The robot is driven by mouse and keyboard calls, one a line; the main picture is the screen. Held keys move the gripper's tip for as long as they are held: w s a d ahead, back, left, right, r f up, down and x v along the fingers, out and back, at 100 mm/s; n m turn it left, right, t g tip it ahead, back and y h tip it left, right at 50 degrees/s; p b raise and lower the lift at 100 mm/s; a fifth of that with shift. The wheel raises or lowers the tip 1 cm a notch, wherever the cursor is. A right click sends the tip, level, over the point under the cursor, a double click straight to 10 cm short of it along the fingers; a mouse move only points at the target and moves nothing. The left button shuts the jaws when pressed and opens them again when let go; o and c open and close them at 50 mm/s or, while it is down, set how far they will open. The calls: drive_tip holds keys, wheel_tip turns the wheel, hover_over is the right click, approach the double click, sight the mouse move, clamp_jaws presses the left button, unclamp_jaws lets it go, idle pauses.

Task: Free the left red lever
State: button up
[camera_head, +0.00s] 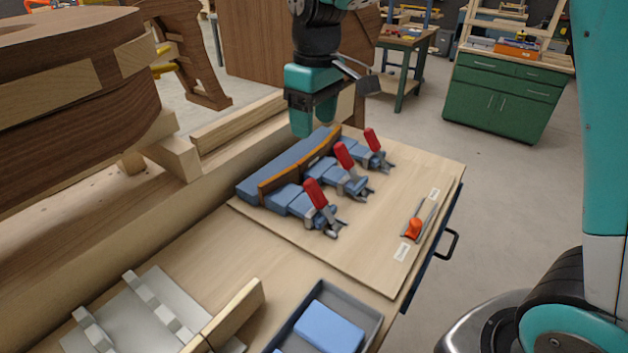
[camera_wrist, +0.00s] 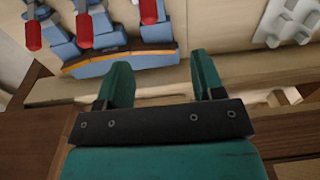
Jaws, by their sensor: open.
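The left red lever (camera_head: 316,194) stands up, tilted, on the nearest toggle clamp of a blue fixture (camera_head: 250,183). The middle red lever (camera_head: 344,156) and right red lever (camera_head: 371,139) stand up on similar clamps behind it. My gripper (camera_head: 304,125) is above the fixture's far side, apart from all the levers. In the wrist view my gripper (camera_wrist: 162,82) is open with nothing between its fingers. There the order is flipped: the head view's left lever (camera_wrist: 148,10) is at the right, cut off by the top edge, ahead of the fingers.
The fixture sits on a wooden board (camera_head: 370,260) with an orange-handled slider (camera_head: 413,229) at the right. A grey tray with a blue block (camera_head: 330,326) and a white rack (camera_head: 140,315) lie in front. A large wooden form (camera_head: 80,90) stands close at the left.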

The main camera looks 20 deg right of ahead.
sight(312, 179)
drive_tip(key=f+p, duration=0.1)
drive_tip(key=f, duration=0.5)
drive_tip(key=w+f+p, duration=0.1)
drive_tip(key=f+p, duration=0.1)
drive_tip(key=f, duration=0.4)
drive_tip(key=w+f+p, duration=0.1)
drive_tip(key=f, duration=0.4)
drive_tip(key=shift+w+d+f, duration=0.25)
drive_tip(key=shift+d+f, duration=0.05)
drive_tip(key=shift+f, duration=0.1)
clamp_jaws()
